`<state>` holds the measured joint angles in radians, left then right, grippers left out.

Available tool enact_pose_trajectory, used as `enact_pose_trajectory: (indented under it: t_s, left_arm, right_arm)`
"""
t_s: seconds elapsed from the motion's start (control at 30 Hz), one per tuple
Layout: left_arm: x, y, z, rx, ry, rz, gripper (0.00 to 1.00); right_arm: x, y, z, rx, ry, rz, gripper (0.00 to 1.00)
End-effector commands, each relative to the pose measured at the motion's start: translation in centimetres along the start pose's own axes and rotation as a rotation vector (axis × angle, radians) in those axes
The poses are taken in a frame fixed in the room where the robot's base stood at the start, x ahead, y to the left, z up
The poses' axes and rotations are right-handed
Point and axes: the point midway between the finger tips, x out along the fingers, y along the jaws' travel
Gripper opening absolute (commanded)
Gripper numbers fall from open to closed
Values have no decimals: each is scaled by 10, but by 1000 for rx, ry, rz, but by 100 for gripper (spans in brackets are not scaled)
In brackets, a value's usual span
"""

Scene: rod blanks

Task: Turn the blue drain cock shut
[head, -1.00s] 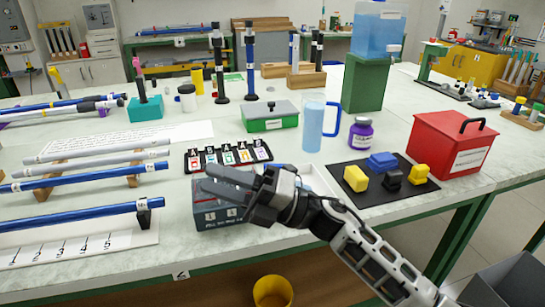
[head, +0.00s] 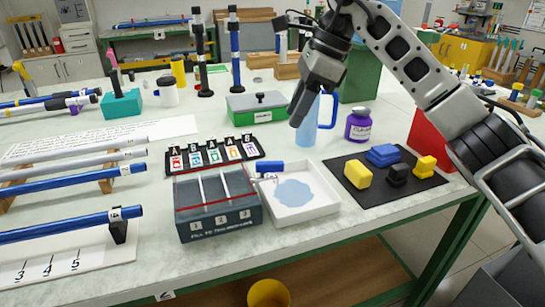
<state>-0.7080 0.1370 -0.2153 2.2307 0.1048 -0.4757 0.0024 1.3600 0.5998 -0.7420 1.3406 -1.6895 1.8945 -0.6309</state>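The blue drain cock (head: 270,167) is a small blue handle on a short metal stem at the right side of the grey three-slot box (head: 219,221). Its handle lies roughly level, above the far left corner of a white tray (head: 332,207). A pale blue puddle (head: 293,193) lies in the tray. My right gripper (head: 295,121) is raised above and beyond the cock, in front of the blue jug, pointing down and apart from the cock. Its fingers are seen edge-on, so their gap is hidden. My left gripper is out of view.
The blue jug (head: 306,133) and purple jar (head: 359,124) stand behind the tray. A black mat (head: 386,197) with yellow, blue and black blocks lies to the right. A label rack (head: 256,146) and green box (head: 255,109) stand behind the grey box. My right arm covers the back right.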

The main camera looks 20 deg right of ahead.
Motion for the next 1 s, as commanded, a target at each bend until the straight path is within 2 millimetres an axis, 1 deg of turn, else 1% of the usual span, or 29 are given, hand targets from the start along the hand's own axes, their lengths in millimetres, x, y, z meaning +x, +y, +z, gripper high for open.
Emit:
enact_pose_trajectory:
  t_s: [0.03,0.2,0.4,0.5,0.6,0.7,0.97,1.0]
  left_arm:
    - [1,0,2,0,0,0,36]
    - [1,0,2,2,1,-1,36]
    - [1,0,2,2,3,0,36]
    - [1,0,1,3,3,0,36]
    - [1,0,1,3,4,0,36]
    - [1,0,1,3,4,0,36]
    - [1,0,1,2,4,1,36]
    - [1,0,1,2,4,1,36]
  right_arm:
    - [14,1,0,0,0,4,36]
    - [52,1,1,-1,-1,5,36]
    - [90,1,1,-1,-3,4,36]
    - [102,1,1,-1,-4,2,36]
    - [111,1,1,-1,-3,1,36]
    - [115,1,1,-1,-3,0,36]
    - [116,0,1,-1,-3,0,36]
    - [116,0,1,-1,-3,0,31]
